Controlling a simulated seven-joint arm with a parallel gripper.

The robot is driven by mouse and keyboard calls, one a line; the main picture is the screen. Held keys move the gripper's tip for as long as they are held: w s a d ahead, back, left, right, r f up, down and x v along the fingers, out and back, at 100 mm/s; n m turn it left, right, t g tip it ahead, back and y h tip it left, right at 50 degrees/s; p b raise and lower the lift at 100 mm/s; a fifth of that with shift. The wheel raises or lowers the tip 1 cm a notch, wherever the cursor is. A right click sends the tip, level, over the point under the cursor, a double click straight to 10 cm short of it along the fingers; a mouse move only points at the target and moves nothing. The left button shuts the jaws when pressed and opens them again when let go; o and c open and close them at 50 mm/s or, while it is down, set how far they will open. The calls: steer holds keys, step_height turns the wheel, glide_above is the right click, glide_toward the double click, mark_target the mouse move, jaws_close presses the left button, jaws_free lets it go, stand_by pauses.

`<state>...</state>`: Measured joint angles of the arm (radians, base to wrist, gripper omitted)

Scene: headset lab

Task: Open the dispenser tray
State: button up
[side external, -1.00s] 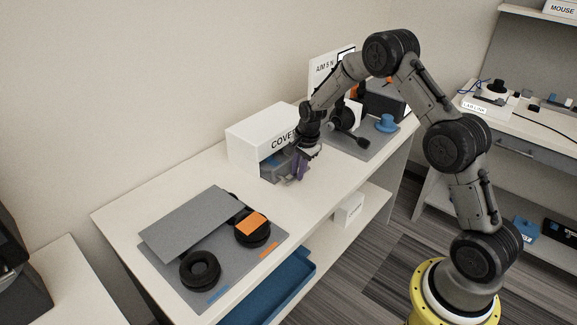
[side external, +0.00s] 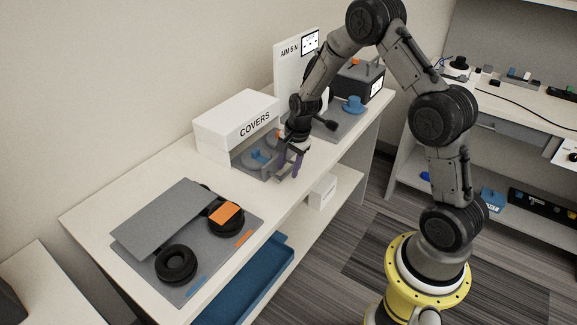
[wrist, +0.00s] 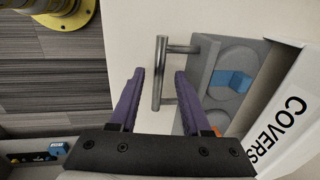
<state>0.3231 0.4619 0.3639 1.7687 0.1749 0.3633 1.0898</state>
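The white dispenser box labelled COVERS (side external: 235,125) stands on the table. Its grey tray (side external: 262,168) protrudes from the front, showing round recesses and a blue piece (side external: 257,155). In the wrist view the tray (wrist: 203,70) has a metal bar handle (wrist: 159,73), with the blue piece (wrist: 232,80) behind it. My gripper (side external: 290,168) is at the tray's front. In the wrist view its purple fingers (wrist: 158,76) are apart, with the handle bar between them in the picture and visible gaps on both sides. Contact with the handle is not visible.
A grey mat (side external: 215,262) with black ear cushions and a tilted grey panel (side external: 175,220) lies at the left front. Bare tabletop lies between mat and tray.

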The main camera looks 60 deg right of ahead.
step_height(320, 180, up, 14)
steer(key=s, duration=0.2)
steer(key=shift+s+f, duration=0.25)
steer(key=shift+s, duration=0.1)
stand_by(0.3)
steer(key=s+a+r+n+t, duration=0.2)
steer(key=s+a+r, duration=0.25)
steer(key=r, duration=0.25)
steer(key=s+a+r+n+t, duration=0.1)
steer(key=s+a+r+n, duration=0.2)
steer(key=a+r, duration=0.35)
steer(key=s+a+f+n, duration=0.2)
steer(key=s+n, duration=1.1)
steer(key=s, duration=0.4)
